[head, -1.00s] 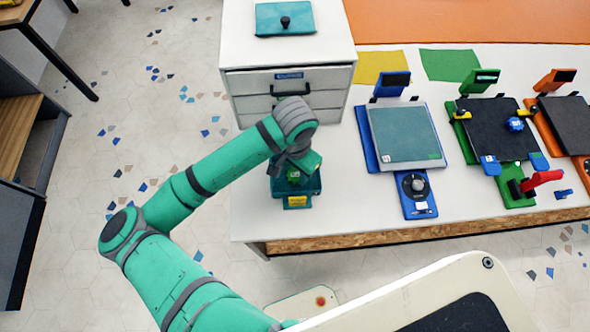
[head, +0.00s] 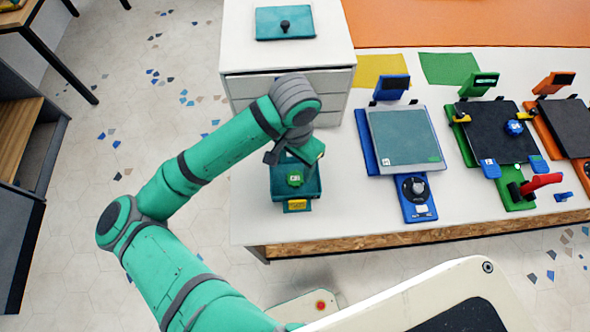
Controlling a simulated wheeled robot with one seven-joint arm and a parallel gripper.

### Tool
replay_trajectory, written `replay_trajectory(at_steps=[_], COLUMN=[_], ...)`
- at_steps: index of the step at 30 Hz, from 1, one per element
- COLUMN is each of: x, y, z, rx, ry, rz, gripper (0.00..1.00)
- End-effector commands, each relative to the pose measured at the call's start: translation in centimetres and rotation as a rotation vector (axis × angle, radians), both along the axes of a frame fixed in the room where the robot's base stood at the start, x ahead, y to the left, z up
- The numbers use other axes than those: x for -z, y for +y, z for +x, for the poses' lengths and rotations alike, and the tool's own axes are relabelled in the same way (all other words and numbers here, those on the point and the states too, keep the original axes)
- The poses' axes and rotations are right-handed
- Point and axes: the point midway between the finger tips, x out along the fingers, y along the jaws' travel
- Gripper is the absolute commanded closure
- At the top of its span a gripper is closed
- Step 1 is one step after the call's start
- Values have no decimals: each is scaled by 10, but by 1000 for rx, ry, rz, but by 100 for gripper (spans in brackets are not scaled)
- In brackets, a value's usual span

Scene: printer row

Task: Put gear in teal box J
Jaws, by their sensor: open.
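A small green piece with a pale mark, which looks like the gear (head: 295,179), lies inside the teal box (head: 313,190). The box is open-topped, with a yellow label on its front, and stands on the white bench. My gripper (head: 293,156) is open and empty above the back part of the box, apart from the green piece. The gripper and wrist hide part of the box's back edge.
A white drawer cabinet (head: 240,88) stands behind the box, with a teal knobbed lid (head: 285,22) on top. To the right are a blue printer (head: 365,140), a green printer (head: 515,198) and an orange printer (head: 548,140). Bare bench lies around the box.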

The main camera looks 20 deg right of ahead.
Motion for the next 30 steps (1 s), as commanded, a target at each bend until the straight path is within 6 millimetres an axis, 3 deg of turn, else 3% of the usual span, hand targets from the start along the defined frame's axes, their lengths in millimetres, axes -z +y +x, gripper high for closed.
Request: replay_trajectory(at_steps=[3,10,30], x=[-21,-45,-49], y=[0,0,0], z=[0,0,0], rx=[2,1,0], ry=[-3,-1,0], rz=[-1,0,0], gripper=[42,42,42])
